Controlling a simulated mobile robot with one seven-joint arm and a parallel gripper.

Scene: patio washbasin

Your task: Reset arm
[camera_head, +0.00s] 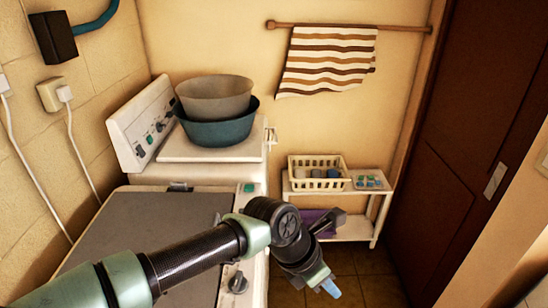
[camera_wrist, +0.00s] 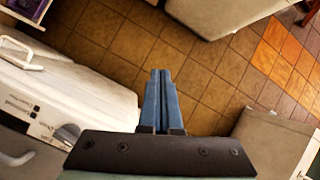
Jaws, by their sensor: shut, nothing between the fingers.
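My gripper (camera_head: 330,287) hangs in front of the white machine at the lower middle of the head view, pointing down toward the floor. In the wrist view its two blue fingers (camera_wrist: 161,100) are together, with nothing between them. My arm reaches in from the lower left, over the front of the machine with the grey top (camera_head: 150,235).
Two stacked basins, grey (camera_head: 215,97) over teal (camera_head: 222,131), stand on the rear machine (camera_head: 190,160). A low white shelf (camera_head: 376,215) holds a cream basket (camera_head: 318,181). A striped towel (camera_head: 328,60) hangs above. Tiled floor (camera_wrist: 205,85) lies clear below my gripper. A brown door (camera_head: 455,130) is at right.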

